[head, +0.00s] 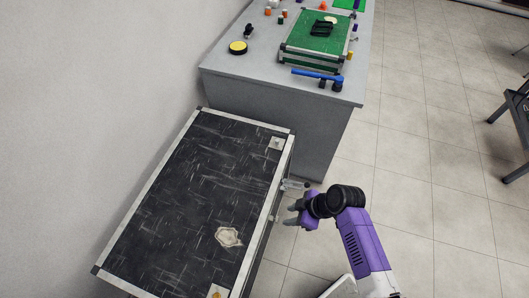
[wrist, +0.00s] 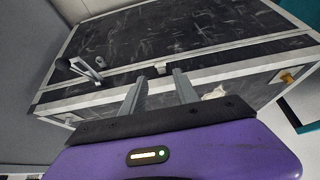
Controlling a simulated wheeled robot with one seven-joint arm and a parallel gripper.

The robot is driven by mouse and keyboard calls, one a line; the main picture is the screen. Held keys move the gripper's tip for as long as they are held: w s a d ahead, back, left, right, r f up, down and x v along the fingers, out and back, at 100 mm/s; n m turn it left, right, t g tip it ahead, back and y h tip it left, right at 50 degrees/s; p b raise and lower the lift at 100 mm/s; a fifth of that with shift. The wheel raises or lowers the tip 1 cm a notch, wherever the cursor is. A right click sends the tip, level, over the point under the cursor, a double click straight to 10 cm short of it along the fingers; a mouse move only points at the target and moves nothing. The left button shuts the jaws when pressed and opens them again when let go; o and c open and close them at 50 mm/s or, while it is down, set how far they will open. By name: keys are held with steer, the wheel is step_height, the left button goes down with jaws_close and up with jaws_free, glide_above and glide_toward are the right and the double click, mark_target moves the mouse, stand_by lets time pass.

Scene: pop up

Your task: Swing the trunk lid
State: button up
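The trunk (head: 190,205) is a large black scuffed box with silver edging at the lower left of the head view. Its lid looks shut, lying flat. In the wrist view the trunk's lid (wrist: 200,35) fills the top, with silver strips along its near edge. A small pale catch (wrist: 160,68) sits at that edge, just beyond my fingers. My gripper (head: 291,214) is just right of the trunk's right side in the head view. Its two fingers (wrist: 158,92) are apart with nothing seen between them; I cannot tell whether they touch the trunk.
A silver bar with a black knob (wrist: 85,68) sticks out from the trunk's edge. A grey table (head: 260,70) with a green-topped case (head: 318,36) and small items stands behind the trunk. A wall is at the left. Tiled floor (head: 430,130) at the right is mostly clear.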

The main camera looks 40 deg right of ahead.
mark_target(278, 219)
steer(key=b+x, duration=0.7)
steer(key=shift+f, duration=0.45)
steer(key=shift+w+a+f, duration=0.1)
steer(key=shift+w, duration=0.05)
steer(key=shift+c, duration=0.5)
steer(key=shift+r, duration=0.2)
jaws_close()
